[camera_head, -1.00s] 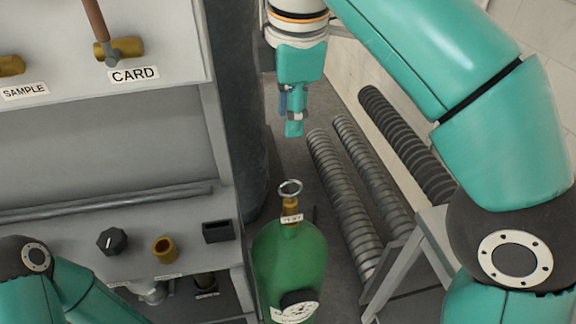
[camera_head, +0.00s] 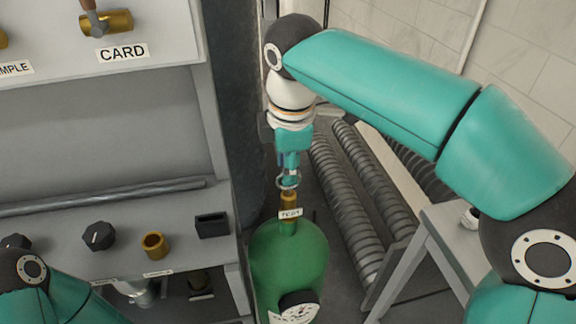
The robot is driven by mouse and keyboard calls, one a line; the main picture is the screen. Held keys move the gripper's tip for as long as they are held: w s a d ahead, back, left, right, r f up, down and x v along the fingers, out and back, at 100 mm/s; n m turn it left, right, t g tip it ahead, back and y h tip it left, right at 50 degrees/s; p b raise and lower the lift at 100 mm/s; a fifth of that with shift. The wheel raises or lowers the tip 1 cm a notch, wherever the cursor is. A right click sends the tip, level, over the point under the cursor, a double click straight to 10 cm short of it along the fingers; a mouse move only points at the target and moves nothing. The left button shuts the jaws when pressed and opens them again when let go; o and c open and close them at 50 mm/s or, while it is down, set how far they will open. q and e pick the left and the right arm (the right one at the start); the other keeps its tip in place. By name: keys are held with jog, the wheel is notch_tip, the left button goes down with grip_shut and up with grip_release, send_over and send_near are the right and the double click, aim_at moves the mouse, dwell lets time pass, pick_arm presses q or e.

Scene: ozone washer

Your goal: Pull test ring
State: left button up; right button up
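The test ring (camera_head: 289,182) is a small silver ring on top of a brass valve stem (camera_head: 289,199). A white label reading TEST (camera_head: 290,213) is on the stem. The stem tops a green cylinder (camera_head: 288,260) with a dark gauge low on its front. My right gripper (camera_head: 289,172) points straight down, its fingertips at the ring and overlapping its upper part in the picture. I see the fingers edge-on, so whether they have closed on the ring does not show. My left arm shows at the lower left; its gripper is out of view.
A grey panel and shelf with a black knob (camera_head: 98,236), a brass cup (camera_head: 154,245) and a black box (camera_head: 212,225) stand left of the cylinder. Ribbed pipes (camera_head: 348,205) and a grey stand (camera_head: 430,250) are to the right.

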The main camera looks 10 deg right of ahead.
jog(key=shift+f, duration=0.1)
grip_shut()
dwell(0.3)
notch_tip(320, 180, up, 2)
jog(key=p, duration=0.2)
jog(key=shift+p, duration=0.35)
grip_release()
